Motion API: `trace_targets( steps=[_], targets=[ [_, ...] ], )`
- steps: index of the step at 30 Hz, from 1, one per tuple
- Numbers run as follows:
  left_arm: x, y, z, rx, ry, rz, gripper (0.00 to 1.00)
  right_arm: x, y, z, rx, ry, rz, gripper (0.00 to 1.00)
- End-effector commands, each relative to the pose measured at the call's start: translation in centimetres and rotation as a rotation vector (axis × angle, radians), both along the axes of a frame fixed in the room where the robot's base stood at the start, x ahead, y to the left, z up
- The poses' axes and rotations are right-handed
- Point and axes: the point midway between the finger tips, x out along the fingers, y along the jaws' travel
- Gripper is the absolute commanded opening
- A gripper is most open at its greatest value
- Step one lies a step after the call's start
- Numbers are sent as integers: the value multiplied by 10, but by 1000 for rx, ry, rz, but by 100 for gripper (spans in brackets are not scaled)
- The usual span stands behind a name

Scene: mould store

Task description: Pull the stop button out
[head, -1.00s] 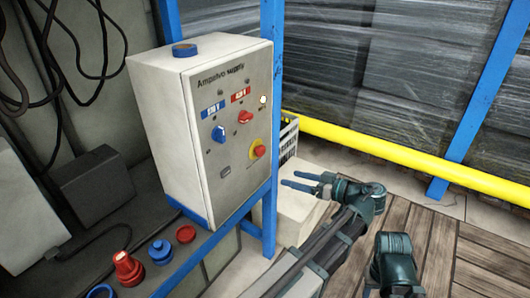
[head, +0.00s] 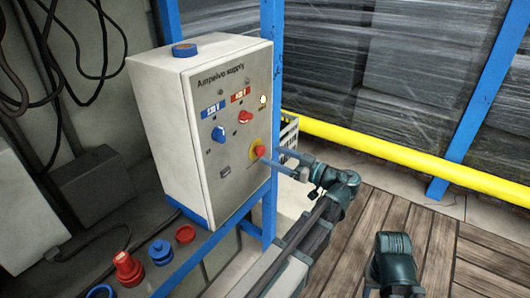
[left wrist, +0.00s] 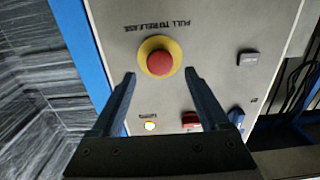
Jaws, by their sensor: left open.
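The stop button (head: 260,151) is a red mushroom knob on a yellow round base, low on the right of the supply cabinet's front (head: 238,190). In the left wrist view the red stop button (left wrist: 160,63) sits under upside-down lettering reading "PULL TO RELEASE". My left gripper (head: 268,156) is open and empty, its fingers pointing at the panel close by the button. In the wrist view its fingertips (left wrist: 160,74) lie left and right of the button in the picture; I cannot tell how deep they reach.
A blue knob (head: 218,133) and a red knob (head: 245,117) sit above the button, beside a lit lamp (head: 263,99). A blue post (head: 269,205) stands close to the cabinet's right side. A yellow rail (head: 400,152) runs behind. Loose red and blue parts (head: 160,252) lie lower left.

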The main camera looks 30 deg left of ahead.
Motion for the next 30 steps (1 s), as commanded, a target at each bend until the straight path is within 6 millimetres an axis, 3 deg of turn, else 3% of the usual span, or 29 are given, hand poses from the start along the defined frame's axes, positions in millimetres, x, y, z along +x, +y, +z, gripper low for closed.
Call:
trace_targets(
  steps=[3,9,21,30],
  targets=[
    [1,20,0,0,0,2,78,0,0,0,0,0,0,50],
    [3,38,0,0,0,1,78,0,0,0,0,0,0,50],
    [3,43,0,0,0,0,78,0,0,0,0,0,0,50],
    [3,42,0,0,0,0,24,0,0,0,0,0,0,50]
  ],
)
